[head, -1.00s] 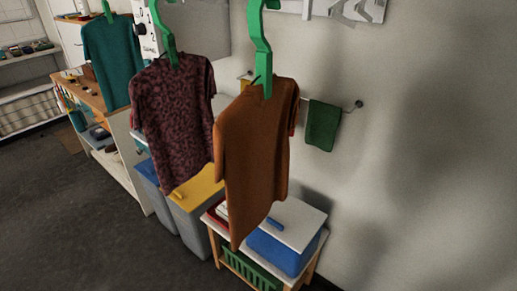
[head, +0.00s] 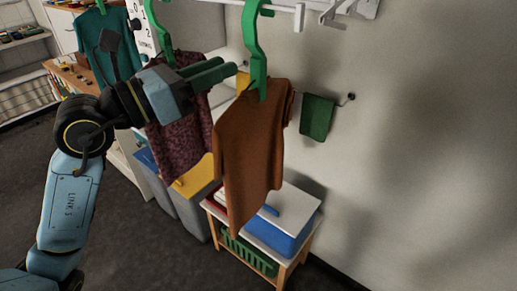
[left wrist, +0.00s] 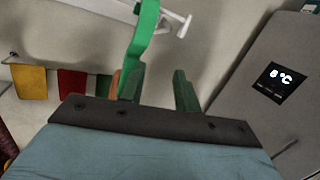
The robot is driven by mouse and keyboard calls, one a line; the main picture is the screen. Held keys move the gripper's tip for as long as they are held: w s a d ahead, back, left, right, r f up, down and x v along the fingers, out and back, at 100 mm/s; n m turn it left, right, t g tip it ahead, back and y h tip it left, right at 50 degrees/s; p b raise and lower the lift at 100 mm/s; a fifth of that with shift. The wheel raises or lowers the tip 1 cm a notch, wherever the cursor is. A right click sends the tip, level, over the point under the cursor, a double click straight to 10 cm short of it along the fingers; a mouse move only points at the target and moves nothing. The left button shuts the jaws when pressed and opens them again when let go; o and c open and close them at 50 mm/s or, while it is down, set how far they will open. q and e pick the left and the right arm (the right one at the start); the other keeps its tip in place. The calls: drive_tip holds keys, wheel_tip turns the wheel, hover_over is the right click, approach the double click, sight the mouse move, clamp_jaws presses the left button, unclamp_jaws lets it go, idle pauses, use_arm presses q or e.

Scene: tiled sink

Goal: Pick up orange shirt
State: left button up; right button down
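The orange shirt (head: 255,150) hangs from a green hanger (head: 256,40) in the middle of the head view. My left gripper (head: 226,67) is open and empty, up and to the left of the shirt, with its fingers pointing toward the hanger. In the left wrist view the two dark green fingers (left wrist: 158,90) stand apart. The green hanger (left wrist: 146,30) shows beyond them at the upper middle. A sliver of orange (left wrist: 115,84), probably the shirt, shows beside the left finger. My right gripper is in neither view.
A patterned maroon shirt (head: 178,142) hangs just left, partly behind my left gripper. A teal shirt (head: 100,38) hangs farther back. Below stand bins with a yellow lid (head: 196,177) and a small table with a blue box (head: 285,238). A green towel (head: 316,117) hangs on the wall.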

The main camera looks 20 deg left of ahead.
sight(257, 53)
use_arm(q)
drive_tip(key=w+y, duration=0.1)
drive_tip(key=w, duration=0.1)
drive_tip(key=w+d+y+p, duration=0.1)
drive_tip(key=w, duration=0.2)
drive_tip(key=w+y+p, duration=0.1)
drive_tip(key=w, duration=0.2)
drive_tip(key=shift+d+f, duration=0.15)
drive_tip(key=shift+f, duration=0.25)
drive_tip(key=shift+f+p+x, duration=0.2)
drive_tip(key=shift+p+x, duration=0.35)
drive_tip(key=shift+x, duration=0.95)
drive_tip(key=shift+f+p+x, duration=0.15)
drive_tip(key=shift+p+x, duration=0.4)
drive_tip(key=shift+x, duration=0.95)
drive_tip(key=shift+s, duration=0.1)
drive_tip(key=shift+c, duration=0.4)
clamp_jaws()
